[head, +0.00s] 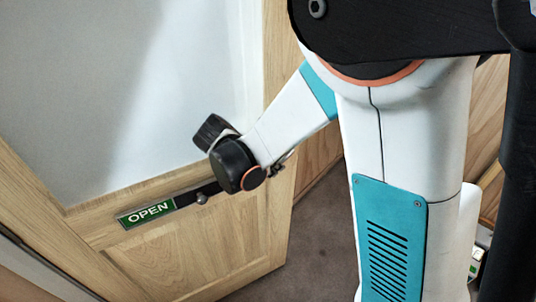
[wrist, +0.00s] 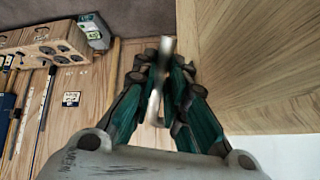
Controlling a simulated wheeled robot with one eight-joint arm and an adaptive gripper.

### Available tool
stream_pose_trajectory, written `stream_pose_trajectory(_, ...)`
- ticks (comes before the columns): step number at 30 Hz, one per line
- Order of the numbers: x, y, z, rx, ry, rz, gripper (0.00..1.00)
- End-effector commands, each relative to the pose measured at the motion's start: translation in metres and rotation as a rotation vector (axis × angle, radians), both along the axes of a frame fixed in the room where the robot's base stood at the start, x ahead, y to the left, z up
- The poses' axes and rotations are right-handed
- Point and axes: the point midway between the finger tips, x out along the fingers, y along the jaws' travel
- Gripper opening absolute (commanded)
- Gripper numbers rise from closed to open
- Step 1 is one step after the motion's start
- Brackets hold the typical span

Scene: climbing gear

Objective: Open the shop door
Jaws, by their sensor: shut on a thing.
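The shop door (head: 180,258) is a light wood frame with a large pale pane. It carries a green OPEN sign (head: 147,213) beside a dark lock plate (head: 195,194) with a small knob. The door stands ajar, with floor showing past its right edge. In the wrist view my gripper (wrist: 161,68) is shut on a slim metal door handle (wrist: 167,46), which shows between the fingers. The door's wood (wrist: 265,60) fills the right of that view. In the head view my wrist hides the fingers and the handle.
Brown carpet (head: 322,235) lies past the door's free edge. A wood-panelled wall (wrist: 98,100) with hanging tools and a wooden box with round holes (wrist: 45,45) is on the left of the wrist view. My arm blocks much of the right of the head view.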

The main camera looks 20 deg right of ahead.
Motion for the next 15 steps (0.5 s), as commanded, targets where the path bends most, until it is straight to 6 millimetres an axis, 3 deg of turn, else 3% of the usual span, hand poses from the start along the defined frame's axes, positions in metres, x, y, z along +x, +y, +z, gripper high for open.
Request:
stream_pose_trajectory(3, -0.036, -0.003, 0.000, 0.000, 0.000, -0.023, 0.00)
stream_pose_trajectory(7, -0.068, -0.005, 0.000, 0.001, 0.001, -0.028, 0.00)
stream_pose_trajectory(10, -0.082, -0.007, 0.000, 0.001, 0.001, -0.025, 0.00)
stream_pose_trajectory(15, -0.089, -0.008, -0.001, 0.000, 0.002, -0.026, 0.00)
